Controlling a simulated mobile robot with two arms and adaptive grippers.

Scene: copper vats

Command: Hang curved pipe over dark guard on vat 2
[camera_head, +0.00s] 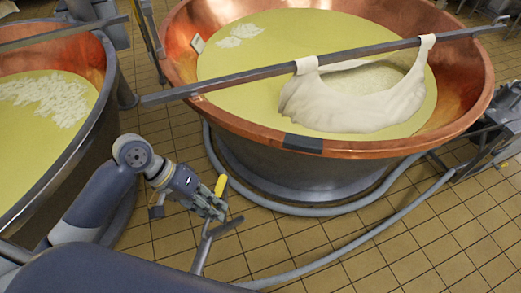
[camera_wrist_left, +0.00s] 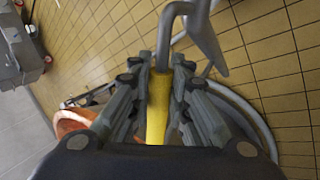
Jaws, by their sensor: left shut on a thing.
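The curved pipe (camera_head: 204,248) is grey metal with a yellow grip (camera_head: 221,185). My left gripper (camera_head: 214,202) is shut on the yellow grip and holds the pipe above the tiled floor, in front of the large copper vat (camera_head: 400,148). In the left wrist view the fingers (camera_wrist_left: 158,85) close on the yellow grip (camera_wrist_left: 157,110), and the grey pipe (camera_wrist_left: 166,35) bends beyond it. The dark guard (camera_head: 303,143) sits on the near copper rim of this vat, bare, up and right of the gripper and apart from it. My right gripper is not in view.
A bar (camera_head: 260,74) lies across the vat with a white cloth (camera_head: 350,100) hanging from it over yellow liquid. A second vat (camera_head: 75,65) stands at the left. A grey hose (camera_head: 400,212) runs on the floor. Tiles at the lower right (camera_head: 450,235) are clear.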

